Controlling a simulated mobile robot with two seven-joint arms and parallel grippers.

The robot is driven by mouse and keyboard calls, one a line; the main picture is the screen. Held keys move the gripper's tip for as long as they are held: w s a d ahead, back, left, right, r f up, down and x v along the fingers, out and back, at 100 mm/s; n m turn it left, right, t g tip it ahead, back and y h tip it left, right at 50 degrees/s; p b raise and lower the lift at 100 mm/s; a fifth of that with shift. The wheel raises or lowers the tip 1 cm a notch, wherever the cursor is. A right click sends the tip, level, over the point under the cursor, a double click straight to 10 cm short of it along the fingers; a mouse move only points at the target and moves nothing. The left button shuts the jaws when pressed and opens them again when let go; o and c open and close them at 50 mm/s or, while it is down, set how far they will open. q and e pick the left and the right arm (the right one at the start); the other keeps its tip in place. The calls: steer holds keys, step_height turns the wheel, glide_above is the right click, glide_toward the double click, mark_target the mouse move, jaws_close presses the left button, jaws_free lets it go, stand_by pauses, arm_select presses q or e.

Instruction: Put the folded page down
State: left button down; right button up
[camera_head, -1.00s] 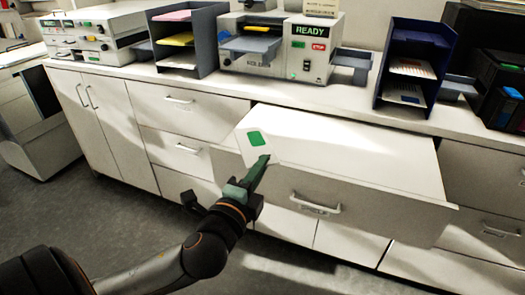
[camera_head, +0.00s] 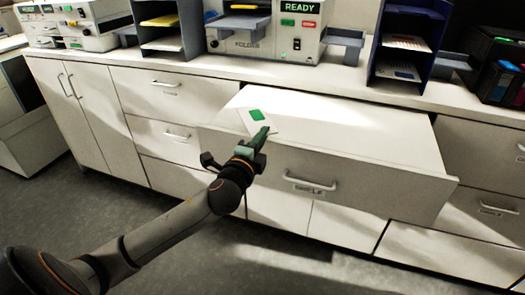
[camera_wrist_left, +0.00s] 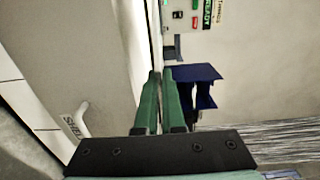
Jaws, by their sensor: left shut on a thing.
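The folded page (camera_head: 257,117) is a small white sheet with a green square. It is tilted, and in the head view it overlaps the near left part of the pulled-out drawer (camera_head: 345,128); I cannot tell whether it touches it. My left gripper (camera_head: 262,136) has green fingers and is shut on the page's lower edge. In the left wrist view the fingers (camera_wrist_left: 160,98) point away from the camera, close together. The page is not clear there. My right gripper is not in view.
The drawer front has a handle (camera_head: 311,184) with a label below it. Behind it, the counter carries a folder machine (camera_head: 262,40) showing READY, a grey tray rack (camera_head: 173,30) and a dark blue rack (camera_head: 404,45). The drawer's pale upper surface looks clear right of the page.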

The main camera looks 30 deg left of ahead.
arm_select(q)
steer(key=shift+w+a+f, duration=0.1)
steer(key=shift+w+f, duration=0.1)
steer(key=shift+f, duration=0.05)
steer(key=shift+w+a+f+b, duration=0.15)
steer(key=shift+f+b, duration=0.1)
steer(key=shift+f, duration=0.7)
steer(key=shift+w+d+f+b, duration=0.1)
steer(key=shift+f+b, duration=0.15)
steer(key=shift+f, duration=0.65)
steer(key=shift+f, duration=0.15)
steer(key=c, duration=1)
jaws_free()
steer(key=shift+a, duration=0.1)
steer(key=shift+c, duration=0.2)
